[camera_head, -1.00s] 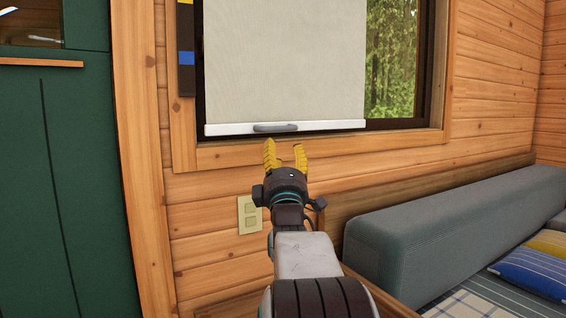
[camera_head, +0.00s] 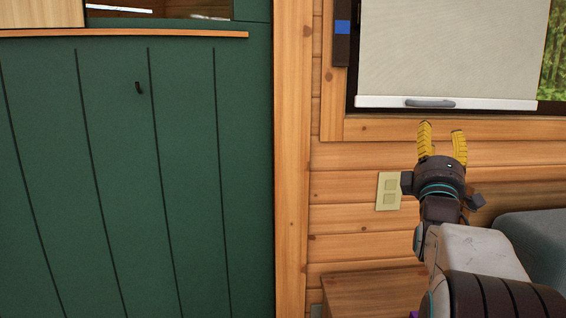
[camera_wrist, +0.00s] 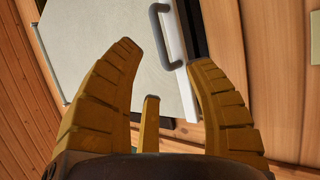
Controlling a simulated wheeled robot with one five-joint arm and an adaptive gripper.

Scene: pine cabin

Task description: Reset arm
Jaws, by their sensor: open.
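My gripper (camera_head: 441,138) is at the right of the head view, its yellow fingers pointing up and spread apart. It is open and holds nothing. In the wrist view my gripper (camera_wrist: 165,75) shows its yellow fingers with an empty gap between them. The window blind (camera_head: 450,50) with its white bottom bar and grey handle (camera_head: 430,103) is beyond the fingers. The blind (camera_wrist: 110,50) and its handle (camera_wrist: 162,35) also show in the wrist view, tilted. I cannot see any contact between the fingers and the handle.
A green panelled door (camera_head: 110,170) with a small dark hook fills the left. A pale wall plate (camera_head: 389,191) is left of my gripper. A wooden box-like top (camera_head: 370,292) is low in the middle, and a grey sofa (camera_head: 535,240) is at the right edge.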

